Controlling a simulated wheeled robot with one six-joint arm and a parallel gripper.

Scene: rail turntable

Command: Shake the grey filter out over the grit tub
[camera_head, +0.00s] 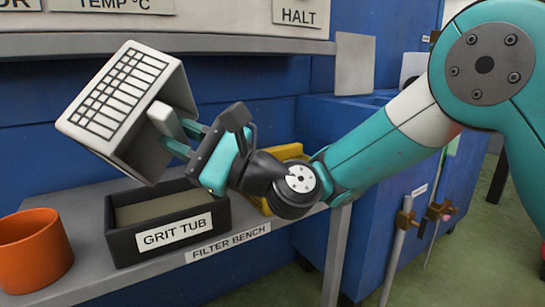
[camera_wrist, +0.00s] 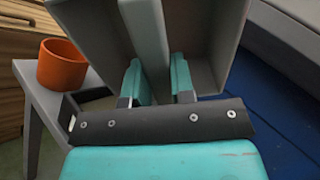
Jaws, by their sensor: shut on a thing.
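The grey filter (camera_head: 118,97) is a box with a white gridded face, held tilted in the air above the grit tub. My gripper (camera_head: 178,132) is shut on the filter's inner bar, which also shows between the fingers in the wrist view (camera_wrist: 152,85). The black grit tub (camera_head: 122,243) stands on the filter bench with its label facing front. Grey-brown matter (camera_head: 160,207) shows inside the tub. In the wrist view the filter's hollow side (camera_wrist: 198,45) faces me, and the filter and gripper hide most of the tub.
An orange pot (camera_head: 35,250) stands left of the tub on the filter bench (camera_head: 88,208). A yellow thing (camera_head: 288,152) lies partly hidden behind my wrist. A grey shelf edge (camera_head: 230,47) runs above, near the filter's top. Blue cabinets stand behind.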

